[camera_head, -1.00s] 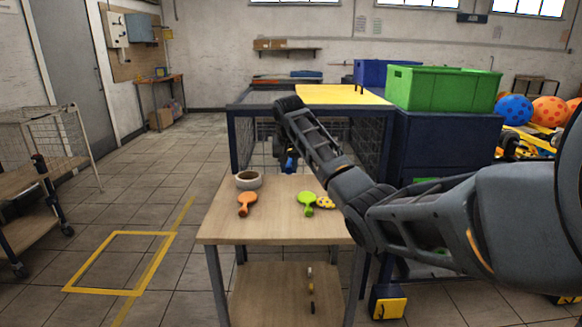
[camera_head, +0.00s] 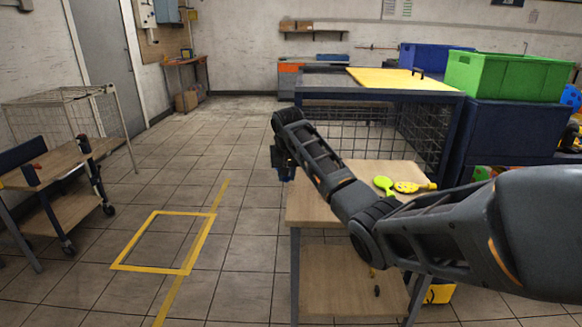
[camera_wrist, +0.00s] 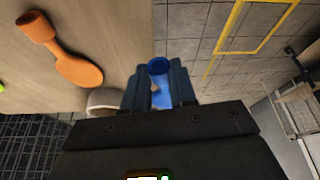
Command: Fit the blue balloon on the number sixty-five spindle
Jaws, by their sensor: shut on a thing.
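My gripper (camera_wrist: 157,92) is shut on the blue balloon (camera_wrist: 160,68) in the wrist view. The balloon's round open mouth shows between the fingertips, and the rest is partly hidden by them. In the head view my gripper (camera_head: 284,168) hangs beside the left edge of the wooden table (camera_head: 318,208), with a bit of blue at its tip. No spindle or number sixty-five can be made out in either view.
A green balloon (camera_head: 384,184) and a yellow spotted one (camera_head: 412,187) lie on the table. The floor between is open.

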